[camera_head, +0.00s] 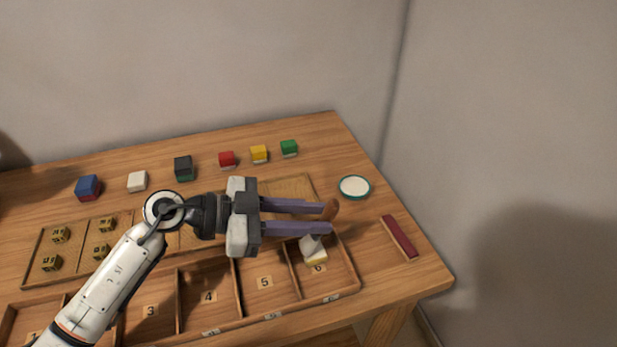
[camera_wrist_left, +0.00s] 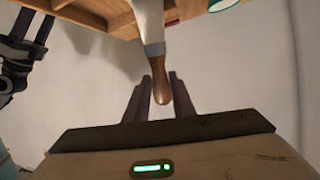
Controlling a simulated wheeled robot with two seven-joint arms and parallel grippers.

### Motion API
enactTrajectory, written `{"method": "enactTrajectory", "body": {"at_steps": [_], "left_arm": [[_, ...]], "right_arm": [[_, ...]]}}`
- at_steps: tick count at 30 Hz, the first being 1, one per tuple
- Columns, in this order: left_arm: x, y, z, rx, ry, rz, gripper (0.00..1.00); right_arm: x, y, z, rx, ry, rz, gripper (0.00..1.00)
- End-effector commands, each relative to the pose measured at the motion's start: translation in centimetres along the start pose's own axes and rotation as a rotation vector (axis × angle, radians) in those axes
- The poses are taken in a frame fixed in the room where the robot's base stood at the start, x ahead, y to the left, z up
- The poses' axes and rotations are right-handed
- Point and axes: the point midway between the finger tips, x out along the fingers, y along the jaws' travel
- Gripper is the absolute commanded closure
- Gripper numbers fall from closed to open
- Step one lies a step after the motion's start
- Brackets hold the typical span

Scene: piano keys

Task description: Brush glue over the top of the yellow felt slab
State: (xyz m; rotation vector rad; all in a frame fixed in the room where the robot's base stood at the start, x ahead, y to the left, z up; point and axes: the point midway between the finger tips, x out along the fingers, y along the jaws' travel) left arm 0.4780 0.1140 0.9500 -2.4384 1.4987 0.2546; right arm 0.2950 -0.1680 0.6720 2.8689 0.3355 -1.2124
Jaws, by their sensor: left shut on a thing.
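My left gripper (camera_head: 326,218) is shut on the brown wooden handle of a brush (camera_head: 330,208), over the front right of the table. The handle also shows between its fingers in the left wrist view (camera_wrist_left: 161,88), with a grey collar and pale head beyond. In the head view the pale head hangs down over compartment 6, with a yellow edge (camera_head: 319,260) at its lower end; I cannot tell whether this is brush tip or a slab below. A small yellow block with a pale base (camera_head: 259,153) stands in the back row.
A teal-rimmed dish with white contents (camera_head: 354,187) stands right of the tray. A dark red bar (camera_head: 400,237) lies near the right edge. Numbered wooden compartments (camera_head: 240,292) line the front. Red (camera_head: 227,159) and green (camera_head: 289,148) blocks flank the yellow one.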

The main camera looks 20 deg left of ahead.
Motion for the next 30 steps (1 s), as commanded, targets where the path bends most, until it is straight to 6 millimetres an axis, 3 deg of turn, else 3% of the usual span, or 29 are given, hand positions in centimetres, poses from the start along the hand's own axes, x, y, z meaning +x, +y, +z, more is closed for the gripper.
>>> {"method": "enactTrajectory", "body": {"at_steps": [2, 6, 19, 30], "left_arm": [[-0.7, -0.4, -2.3, 0.008, 0.002, -0.002, 1.00], [-0.9, -0.5, -3.2, 0.004, 0.001, 0.001, 1.00], [-1.5, -0.9, -6.7, 0.009, 0.003, 0.009, 1.00], [-1.7, -1.0, -7.6, 0.006, 0.002, 0.010, 1.00]], "right_arm": [[-0.8, -0.1, -0.6, 0.001, -0.004, 0.000, 0.46], [-1.6, -0.2, -1.3, 0.001, -0.004, 0.000, 0.46], [-1.2, -0.1, -0.9, 0.000, -0.005, 0.000, 0.46], [-1.1, -0.1, -1.1, 0.000, -0.003, 0.001, 0.46]]}}
